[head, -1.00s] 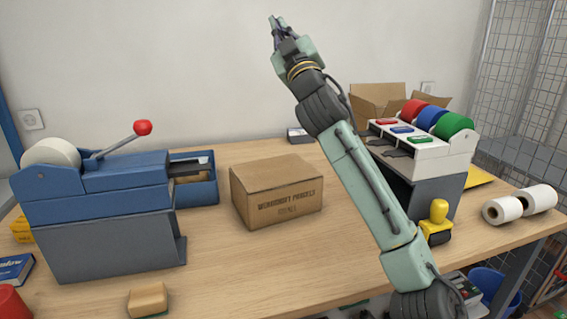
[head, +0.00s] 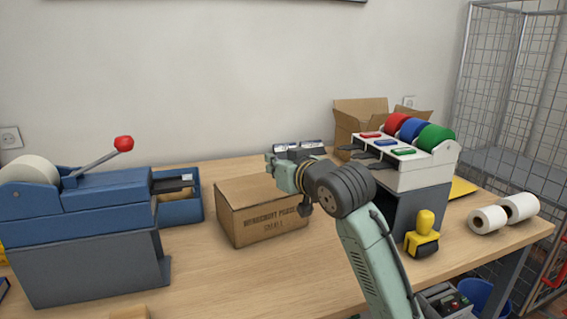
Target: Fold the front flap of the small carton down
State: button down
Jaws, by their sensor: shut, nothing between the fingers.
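The small carton (head: 262,226) is a brown cardboard box with dark printing on its front face, standing in the middle of the table. Its top looks flat and closed in the head view; no front flap stands up that I can make out. My gripper (head: 272,162) is over the carton's back right part, at the far end of my bent arm. It is shut and empty. Its fingertips are small and partly hidden by the hand, so I cannot tell whether they touch the carton. My wrist covers the carton's right top edge.
A blue tape dispenser (head: 100,205) with a red-knobbed lever stands left. An open carton (head: 350,122) stands at the back right, behind a white rack (head: 425,170) with coloured rolls. A yellow stamp (head: 424,232) and white rolls (head: 488,219) are right. The table in front of the carton is clear.

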aim_at(268, 189)
jog(key=p+x, duration=0.1)
jog(key=x, duration=0.2)
jog(key=shift+w+a, duration=0.1)
jog(key=shift+w, duration=0.15)
notch_tip(268, 189, down, 3)
jog(key=shift+s+r, duration=0.1)
jog(key=shift+f, duration=0.65)
jog(key=shift+a+f+b, duration=0.1)
jog(key=shift+f+b, duration=0.25)
jog(key=shift+f, duration=0.3)
jog(key=shift+r, duration=0.2)
